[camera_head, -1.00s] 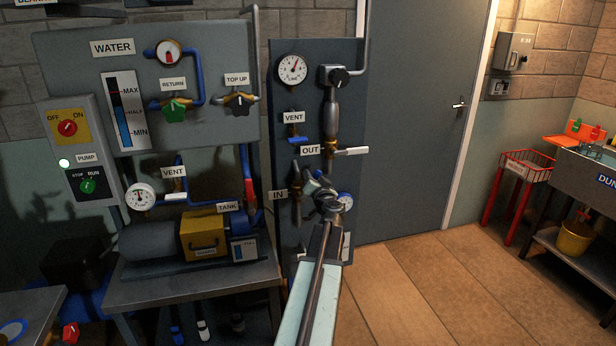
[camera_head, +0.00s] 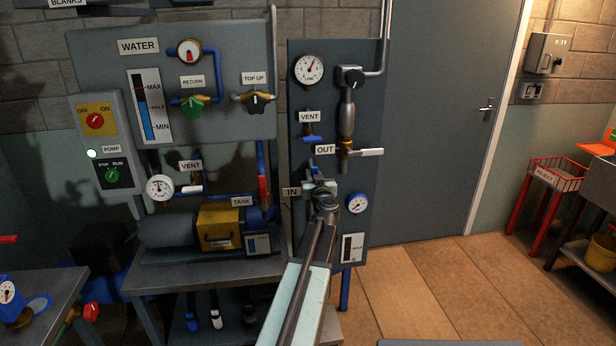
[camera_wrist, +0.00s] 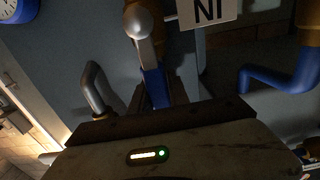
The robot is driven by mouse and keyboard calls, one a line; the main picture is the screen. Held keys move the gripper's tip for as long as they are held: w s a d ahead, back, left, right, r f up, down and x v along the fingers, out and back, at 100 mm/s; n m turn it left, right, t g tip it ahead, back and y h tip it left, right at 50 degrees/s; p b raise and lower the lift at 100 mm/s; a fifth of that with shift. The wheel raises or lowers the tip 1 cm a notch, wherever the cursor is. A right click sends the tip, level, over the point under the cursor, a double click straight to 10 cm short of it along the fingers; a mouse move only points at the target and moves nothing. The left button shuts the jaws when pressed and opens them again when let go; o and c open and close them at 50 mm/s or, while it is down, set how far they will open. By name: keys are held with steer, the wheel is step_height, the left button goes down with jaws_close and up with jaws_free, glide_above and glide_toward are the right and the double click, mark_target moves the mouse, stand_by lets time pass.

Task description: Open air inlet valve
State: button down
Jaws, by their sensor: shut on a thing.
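The air panel (camera_head: 372,120) carries the IN label (camera_head: 291,191), with the inlet valve just right of it and mostly hidden behind my gripper (camera_head: 316,183). In the wrist view the inlet valve's blue handle (camera_wrist: 155,84) sits between the jaws of my gripper (camera_wrist: 157,97), which is shut on it. A rounded silver part (camera_wrist: 143,24) adjoins the handle. The IN label (camera_wrist: 210,8) appears upside down there. The valve's exact angle is hard to tell.
Above are the OUT label (camera_head: 325,149), a white lever (camera_head: 371,152) and the blue VENT handle (camera_head: 312,138). A gauge (camera_head: 358,203) is close to the right. The water panel (camera_head: 215,125) and the pump's tank (camera_head: 170,229) stand left. The floor (camera_head: 430,290) at right is open.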

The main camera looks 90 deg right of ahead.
steer(key=shift+w+d+r, duration=0.1)
steer(key=shift+w, duration=0.15)
steer(key=c, duration=1.2)
jaws_free()
steer(key=shift+c, duration=0.2)
steer(key=shift+s, duration=0.25)
steer(key=v, duration=0.8)
steer(key=shift+d, duration=0.1)
